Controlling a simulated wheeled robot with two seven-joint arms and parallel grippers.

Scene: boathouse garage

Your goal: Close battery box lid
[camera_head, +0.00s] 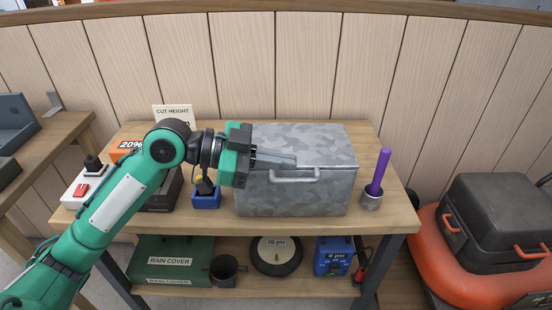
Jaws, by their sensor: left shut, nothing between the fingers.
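The battery box (310,198) is a grey, mottled metal box on the wooden workbench, with a light handle on its front. Its lid (318,142) lies flat across the top and looks down; whether a thin gap remains along its edge I cannot tell. My left gripper (292,160) is shut and empty. Its fingers lie over the front left part of the lid, just above the handle; whether they touch the lid I cannot tell. The gripper hides the box's upper left corner. My right gripper is not in view.
A cup with a purple-handled tool (371,200) stands right of the box. A blue holder (206,198), a dark box and a red-switch unit (83,188) stand left. The lower shelf holds a green box (170,262), a wheel (277,254) and a blue device (333,256).

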